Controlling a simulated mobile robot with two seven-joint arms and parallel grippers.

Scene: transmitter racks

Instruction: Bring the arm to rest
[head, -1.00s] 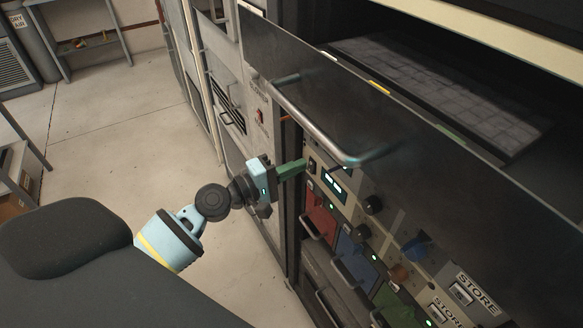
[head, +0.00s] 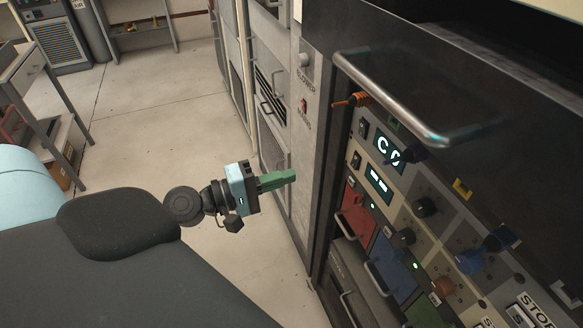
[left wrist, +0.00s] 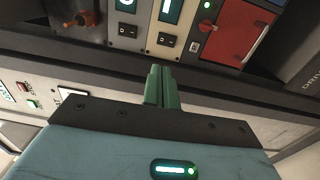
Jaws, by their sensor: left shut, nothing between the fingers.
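My left gripper (head: 278,180) has green fingers that are shut with nothing between them. In the head view it is held in the air in front of the rack, left of the control panel (head: 405,205) and apart from it. In the left wrist view the shut fingers (left wrist: 161,87) point toward the panel's lower edge, with rocker switches (left wrist: 166,41) and a red panel (left wrist: 232,34) beyond them. My right gripper is in neither view.
Knobs, an orange part (head: 350,101) and small handles (head: 352,227) stick out from the rack. A grey cart (head: 28,68) stands at the left. The floor (head: 150,105) between is clear.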

